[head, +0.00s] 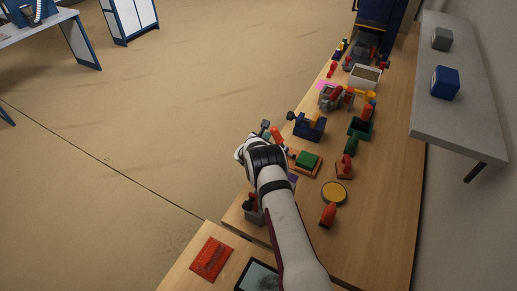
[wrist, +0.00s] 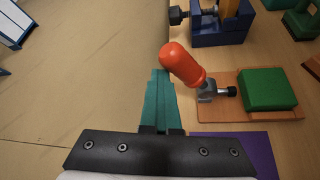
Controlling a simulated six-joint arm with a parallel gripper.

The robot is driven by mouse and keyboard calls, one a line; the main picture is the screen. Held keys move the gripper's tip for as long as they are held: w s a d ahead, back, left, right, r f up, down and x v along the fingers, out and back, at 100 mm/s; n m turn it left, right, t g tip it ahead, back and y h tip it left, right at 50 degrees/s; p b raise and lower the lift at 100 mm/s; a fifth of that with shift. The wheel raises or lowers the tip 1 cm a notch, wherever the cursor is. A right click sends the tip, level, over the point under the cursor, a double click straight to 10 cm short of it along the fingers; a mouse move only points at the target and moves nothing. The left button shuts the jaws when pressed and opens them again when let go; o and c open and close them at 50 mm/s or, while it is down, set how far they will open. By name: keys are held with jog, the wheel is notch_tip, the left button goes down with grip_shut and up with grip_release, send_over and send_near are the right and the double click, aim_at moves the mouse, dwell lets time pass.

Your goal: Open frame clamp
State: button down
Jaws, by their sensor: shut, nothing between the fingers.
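The clamp has an orange-red handle (wrist: 184,66) on a small grey metal mount with a dark-tipped spindle. It is fixed to an orange-brown board (wrist: 240,108) beside a green block (wrist: 268,89); the spindle end is close to the block's left side. The handle leans up and left. In the head view the handle (head: 276,134) and green block (head: 307,159) show just beyond my wrist. My gripper (wrist: 160,73) has its teal fingers shut and empty, just left of the handle at the table's edge. I cannot tell whether they touch it.
A blue vise-like device (head: 309,126) stands just beyond the board. A purple patch (wrist: 236,150) lies nearer me. A grey shelf (head: 455,100) runs along the wall. Open floor lies left of the table.

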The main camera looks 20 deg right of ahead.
aim_at(276, 134)
jog(key=shift+s+d+r, duration=0.65)
jog(key=shift+s+d, duration=0.05)
jog(key=shift+d, duration=0.05)
jog(key=shift+s+d+r+m+t, duration=0.15)
jog(key=shift+s+d+m+t, duration=0.15)
jog(key=shift+m, duration=0.1)
jog(key=shift+s+d, duration=0.1)
jog(key=shift+d, duration=0.1)
jog(key=v, duration=1.6)
jog(key=shift+y, duration=0.4)
jog(key=shift+r, duration=0.1)
